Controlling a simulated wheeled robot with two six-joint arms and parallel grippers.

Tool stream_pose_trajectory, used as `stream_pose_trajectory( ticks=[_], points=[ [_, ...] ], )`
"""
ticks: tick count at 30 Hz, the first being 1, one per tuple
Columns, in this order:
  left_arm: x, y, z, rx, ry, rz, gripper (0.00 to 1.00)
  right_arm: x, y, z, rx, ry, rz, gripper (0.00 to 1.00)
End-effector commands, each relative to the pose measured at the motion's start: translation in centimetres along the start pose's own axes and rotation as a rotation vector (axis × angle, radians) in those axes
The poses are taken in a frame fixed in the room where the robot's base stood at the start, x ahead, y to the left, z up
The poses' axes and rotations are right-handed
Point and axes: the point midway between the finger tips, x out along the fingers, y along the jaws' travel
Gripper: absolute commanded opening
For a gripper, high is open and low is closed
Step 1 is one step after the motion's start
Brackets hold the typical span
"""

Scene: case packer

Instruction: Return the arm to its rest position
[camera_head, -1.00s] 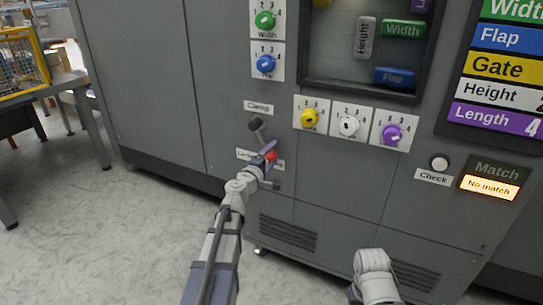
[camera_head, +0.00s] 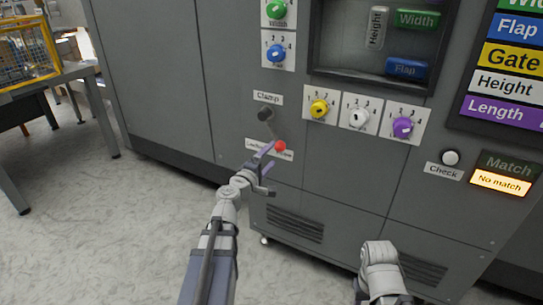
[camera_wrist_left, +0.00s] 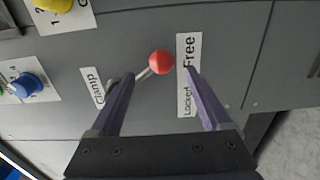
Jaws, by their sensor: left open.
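My left gripper (camera_head: 264,171) is in front of the grey machine's lower front, just below and left of the clamp lever's red knob (camera_head: 280,146). In the left wrist view the left gripper (camera_wrist_left: 160,90) has its two fingers apart, with nothing held between them. The red knob also shows there (camera_wrist_left: 161,62), beyond the fingers, beside the label reading "Locked" and "Free". The clamp lever slants down from its dark pivot (camera_head: 265,114) to the knob. My right arm shows at the bottom right of the head view, but its gripper is not visible.
The machine front (camera_head: 160,80) carries a blue dial (camera_head: 276,53), yellow dial (camera_head: 319,107), white dial (camera_head: 359,117) and purple dial (camera_head: 402,127). A check button (camera_head: 450,157) sits beside a lit "No match" sign (camera_head: 500,182). Open floor (camera_head: 110,230) lies at left, beside a table (camera_head: 80,72).

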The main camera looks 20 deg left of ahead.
Motion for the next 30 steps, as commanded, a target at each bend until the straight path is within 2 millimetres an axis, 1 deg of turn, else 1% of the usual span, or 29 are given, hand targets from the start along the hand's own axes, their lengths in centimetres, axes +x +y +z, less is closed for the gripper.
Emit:
stream_pose_trajectory(
  ticks=[7,8,10,11,14,15,17,18,20,21,23,24,26,27,30],
  points=[
    [0.1,0.0,0.1,0.002,-0.003,-0.001,0.81,0.0,0.0,0.0,0.0,0.0,0.0,0.5],
    [0.1,-0.1,0.4,0.007,-0.01,-0.004,0.81,0.0,0.0,0.0,0.0,0.0,0.0,0.5],
    [0.3,-0.3,1.9,0.036,-0.046,-0.018,0.81,-0.1,0.0,0.0,0.0,0.0,0.0,0.5],
    [0.4,-0.5,3.0,0.057,-0.075,-0.029,0.81,-0.2,0.0,0.0,0.0,0.0,0.0,0.5],
    [0.6,-1.9,8.3,0.167,-0.216,-0.088,0.81,-0.4,0.1,0.0,0.0,0.0,0.0,0.5],
    [0.4,-2.8,11.0,0.225,-0.291,-0.121,0.81,-0.6,0.1,0.0,0.0,0.0,0.0,0.5],
    [-0.2,-4.4,15.2,0.32,-0.412,-0.178,0.81,-0.7,0.1,0.1,0.001,0.0,0.001,0.5],
    [-0.9,-5.6,17.8,0.386,-0.494,-0.219,0.81,-0.9,0.1,0.1,0.001,0.0,0.001,0.5],
    [-2.4,-7.7,21.4,0.488,-0.618,-0.286,0.81,-1.1,0.1,0.1,0.001,-0.001,0.001,0.5],
    [-3.6,-9.1,23.7,0.56,-0.703,-0.336,0.81,-1.2,0.1,0.1,0.001,-0.001,0.001,0.5],
    [-5.9,-11.4,26.6,0.675,-0.834,-0.419,0.81,-1.4,0.2,0.1,0.001,-0.001,0.001,0.5],
    [-7.7,-13.0,28.3,0.756,-0.92,-0.482,0.81,-1.6,0.2,0.1,0.001,-0.001,0.001,0.5],
    [-10.4,-15.1,29.9,0.873,-1.035,-0.577,0.81,-1.8,0.2,0.1,0.002,-0.001,0.002,0.5],
    [-12.0,-16.2,30.4,0.945,-1.099,-0.638,0.81,-1.9,0.2,0.1,0.002,-0.001,0.002,0.5],
    [-15.6,-18.2,30.8,1.099,-1.221,-0.781,0.81,-2.1,0.2,0.1,0.002,-0.001,0.002,0.5]
  ],
)
